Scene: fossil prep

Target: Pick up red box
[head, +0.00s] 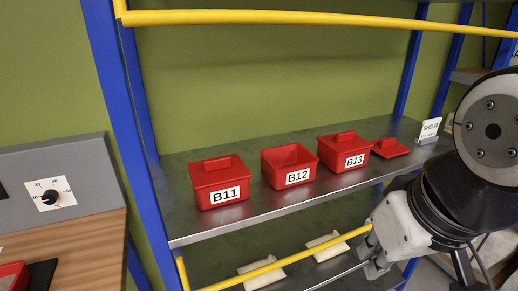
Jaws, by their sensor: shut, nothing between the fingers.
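Three red boxes stand in a row on the grey metal shelf (170,198). Box B11 (210,183) is at the left with its lid on. Box B12 (278,172) is in the middle, open at the top. Box B13 (329,154) is at the right with its lid on. A loose red lid (391,149) lies on the shelf to the right of B13. My gripper (371,272) is at the lower right, below and in front of the shelf edge, shut and empty. It is apart from all the boxes.
A yellow bar (300,17) crosses above the shelf, and another yellow bar (270,268) runs below it. Pale pieces (262,280) lie on the lower level. Blue posts (118,110) frame the rack. A small white sign (429,130) stands at the shelf's right end.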

